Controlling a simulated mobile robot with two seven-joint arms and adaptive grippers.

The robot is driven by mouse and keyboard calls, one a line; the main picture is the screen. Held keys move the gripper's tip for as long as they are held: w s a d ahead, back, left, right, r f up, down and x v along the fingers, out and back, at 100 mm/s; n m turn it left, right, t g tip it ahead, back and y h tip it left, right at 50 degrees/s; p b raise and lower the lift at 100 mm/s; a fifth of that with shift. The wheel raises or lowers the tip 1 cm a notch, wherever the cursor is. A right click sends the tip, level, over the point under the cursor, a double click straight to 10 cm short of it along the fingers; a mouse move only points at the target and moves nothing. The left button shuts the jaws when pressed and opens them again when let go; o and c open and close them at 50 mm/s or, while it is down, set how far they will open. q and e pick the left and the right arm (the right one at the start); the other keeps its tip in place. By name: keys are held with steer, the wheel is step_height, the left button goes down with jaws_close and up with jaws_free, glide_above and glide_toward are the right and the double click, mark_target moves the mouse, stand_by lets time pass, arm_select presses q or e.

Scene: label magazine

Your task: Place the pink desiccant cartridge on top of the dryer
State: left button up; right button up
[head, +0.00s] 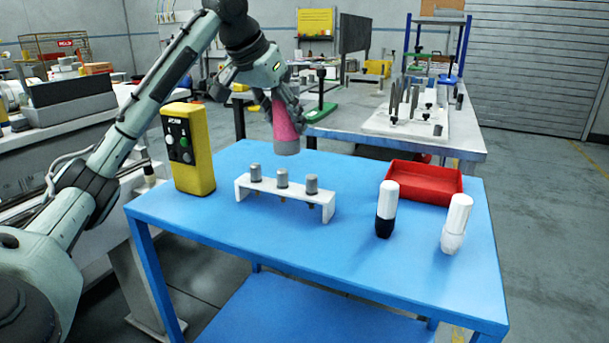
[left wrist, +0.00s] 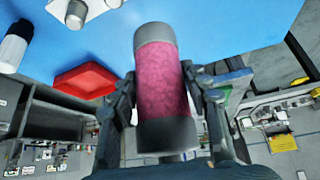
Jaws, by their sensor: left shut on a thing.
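The pink desiccant cartridge (head: 284,125) has grey ends and hangs upright in the head view, above the far edge of the blue table. My left gripper (head: 280,103) is shut on its sides; its fingers also flank the cartridge (left wrist: 161,82) in the left wrist view. The cartridge's lower end is clear of the table and sits behind the white rack (head: 312,196). No thing is plainly marked as the dryer; I cannot tell which one it is. A yellow box (head: 187,150) with buttons stands left of the cartridge. My right gripper is not in view.
The rack holds three grey-topped cylinders (head: 283,178) on the blue table (head: 335,245). A white bottle with a black base (head: 387,208), a white bottle (head: 456,224) and a red tray (head: 425,182) stand at the right. The table's front middle is clear.

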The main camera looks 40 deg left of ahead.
mark_target(285, 144)
arm_select(q)
step_height(285, 144, down, 5)
steer(key=shift+s+f+b, duration=0.1)
steer(key=shift+f+b, duration=0.05)
steer(key=shift+b, duration=0.4)
steer(key=shift+f+b, duration=0.45)
steer(key=shift+f, duration=1.45)
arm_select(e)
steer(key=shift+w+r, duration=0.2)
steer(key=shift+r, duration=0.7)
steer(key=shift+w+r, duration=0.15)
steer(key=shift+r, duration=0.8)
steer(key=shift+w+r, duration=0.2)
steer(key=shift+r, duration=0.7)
arm_select(q)
steer(key=shift+f, duration=0.15)
steer(key=o, duration=1.4)
steer(key=shift+d, duration=0.1)
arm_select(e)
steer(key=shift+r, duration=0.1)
